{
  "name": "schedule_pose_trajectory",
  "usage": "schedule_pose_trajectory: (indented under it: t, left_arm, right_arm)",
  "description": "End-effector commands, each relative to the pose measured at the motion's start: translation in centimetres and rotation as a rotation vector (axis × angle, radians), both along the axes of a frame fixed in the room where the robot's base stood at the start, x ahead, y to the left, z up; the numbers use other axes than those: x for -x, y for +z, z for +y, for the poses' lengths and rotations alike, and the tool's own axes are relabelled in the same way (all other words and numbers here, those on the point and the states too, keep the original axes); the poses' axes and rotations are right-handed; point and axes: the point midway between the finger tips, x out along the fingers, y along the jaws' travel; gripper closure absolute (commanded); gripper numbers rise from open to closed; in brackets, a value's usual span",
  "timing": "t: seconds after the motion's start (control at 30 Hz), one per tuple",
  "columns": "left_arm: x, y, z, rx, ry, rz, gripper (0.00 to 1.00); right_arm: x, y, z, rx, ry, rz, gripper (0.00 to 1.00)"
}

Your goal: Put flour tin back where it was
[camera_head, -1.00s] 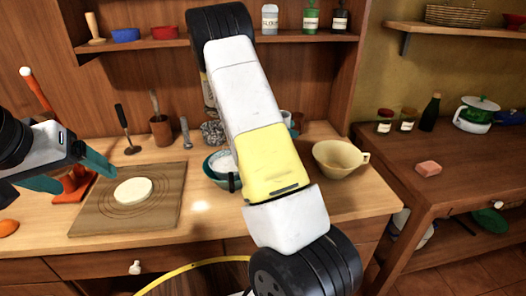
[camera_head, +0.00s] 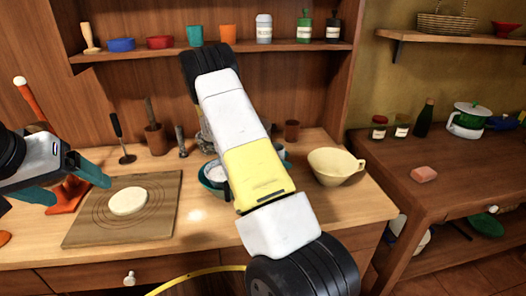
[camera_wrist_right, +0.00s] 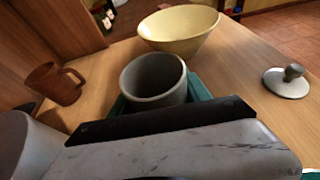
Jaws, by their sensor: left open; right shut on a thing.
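An open grey round tin (camera_wrist_right: 155,82), likely the flour tin though no label shows, stands upright in the right wrist view. Teal fingers of my right gripper (camera_wrist_right: 158,100) are around it, shut on it. Whether its base touches the counter is hidden. In the head view my right forearm hides most of this gripper; a bit of grey and teal (camera_head: 280,152) shows beside it. A grey lid with a dark knob (camera_wrist_right: 287,82) lies on the counter. My left gripper (camera_head: 80,185) is open and empty, left of the pastry board.
A cream bowl (camera_head: 335,166) and brown mug (camera_wrist_right: 54,83) stand near the tin. A teal bowl with white contents (camera_head: 214,174) is partly behind my forearm. The board (camera_head: 90,230) bears a dough disc (camera_head: 128,201). The shelf (camera_head: 150,53) holds cups, bowls and a grey labelled jar (camera_head: 264,29).

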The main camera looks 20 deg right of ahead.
Motion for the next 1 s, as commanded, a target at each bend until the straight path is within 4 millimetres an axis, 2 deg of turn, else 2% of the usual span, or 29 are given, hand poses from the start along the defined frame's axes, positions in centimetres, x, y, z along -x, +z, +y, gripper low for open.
schedule_pose_trajectory:
  t: [0.03,0.13,0.53,0.67,1.0]
  left_arm:
    - [0.0,0.0,0.0,0.0,0.0,0.0,0.2]
    - [0.0,0.0,0.0,0.0,0.0,0.0,0.2]
    - [0.0,0.0,0.0,0.0,0.0,0.0,0.2]
    - [0.0,0.0,0.0,0.0,0.0,0.0,0.2]
    - [0.0,0.0,0.0,0.0,0.0,0.0,0.2]
  right_arm:
    - [0.0,-0.1,0.0,0.0,0.0,0.0,0.43]
    - [0.0,-0.1,0.0,0.0,0.0,0.0,0.23]
    - [-0.1,0.3,0.2,-0.001,0.001,-0.002,0.23]
    - [-0.7,1.0,1.8,0.0,0.004,-0.004,0.23]
    - [-2.7,3.7,8.1,-0.001,0.002,-0.001,0.23]
